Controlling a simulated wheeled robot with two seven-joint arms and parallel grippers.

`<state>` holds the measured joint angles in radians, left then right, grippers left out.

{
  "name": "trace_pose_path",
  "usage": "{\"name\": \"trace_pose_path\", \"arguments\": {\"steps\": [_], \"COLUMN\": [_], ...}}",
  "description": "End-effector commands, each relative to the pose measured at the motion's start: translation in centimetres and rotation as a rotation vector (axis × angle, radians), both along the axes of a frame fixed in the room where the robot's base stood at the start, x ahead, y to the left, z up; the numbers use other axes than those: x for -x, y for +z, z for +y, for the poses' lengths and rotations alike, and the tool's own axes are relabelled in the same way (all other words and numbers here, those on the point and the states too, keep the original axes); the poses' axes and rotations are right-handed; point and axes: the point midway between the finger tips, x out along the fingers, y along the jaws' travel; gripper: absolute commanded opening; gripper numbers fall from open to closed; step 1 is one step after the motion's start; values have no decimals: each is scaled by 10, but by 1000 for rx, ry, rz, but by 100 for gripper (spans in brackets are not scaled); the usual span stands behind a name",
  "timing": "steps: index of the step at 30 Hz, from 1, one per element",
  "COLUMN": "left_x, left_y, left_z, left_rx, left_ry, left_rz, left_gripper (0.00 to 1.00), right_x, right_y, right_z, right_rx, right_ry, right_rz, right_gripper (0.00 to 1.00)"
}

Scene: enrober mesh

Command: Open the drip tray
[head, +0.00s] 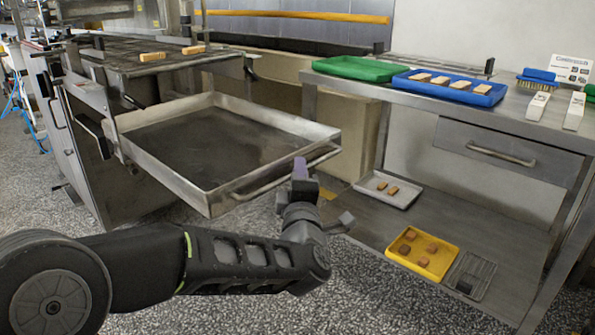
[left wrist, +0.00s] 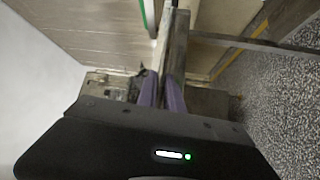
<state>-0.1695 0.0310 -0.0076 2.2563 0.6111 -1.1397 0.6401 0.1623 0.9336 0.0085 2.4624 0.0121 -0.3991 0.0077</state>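The drip tray (head: 150,152) is a wide, shallow steel tray. It sticks well out from under the enrober mesh (head: 125,52), and its inside looks bare. Its bar handle (head: 262,186) runs along the front wall. My left gripper (head: 300,168) is at the right part of this handle, with its purple fingers over the bar. In the left wrist view the fingers (left wrist: 162,92) are close together around a metal bar (left wrist: 176,40). The exact contact is partly hidden. My right gripper is in neither view.
Two bars lie on the mesh. At right stands a steel table (head: 408,94) with a green tray (head: 360,68), a blue tray (head: 450,87) and a drawer. Its lower shelf holds a white tray (head: 388,190), a yellow tray (head: 424,254) and a wire rack (head: 470,277). Floor shows below the drip tray.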

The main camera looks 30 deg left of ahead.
Motion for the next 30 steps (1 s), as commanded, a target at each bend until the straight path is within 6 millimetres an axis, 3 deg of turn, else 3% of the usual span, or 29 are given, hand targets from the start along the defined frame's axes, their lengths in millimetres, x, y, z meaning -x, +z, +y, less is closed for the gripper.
{"name": "trace_pose_path", "arguments": {"steps": [3, 14, 30], "left_x": [0, 5, 67], "left_y": [-1, 0, -11], "left_z": [1, -2, -35], "left_rx": [1, 1, 0], "left_ry": [2, 0, -1], "left_rz": [3, 0, 2], "left_gripper": [20, 20, 20], "right_x": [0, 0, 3], "right_y": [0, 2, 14], "right_z": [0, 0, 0], "right_rx": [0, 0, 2], "right_ry": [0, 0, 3], "right_rz": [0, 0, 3], "right_gripper": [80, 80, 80]}}
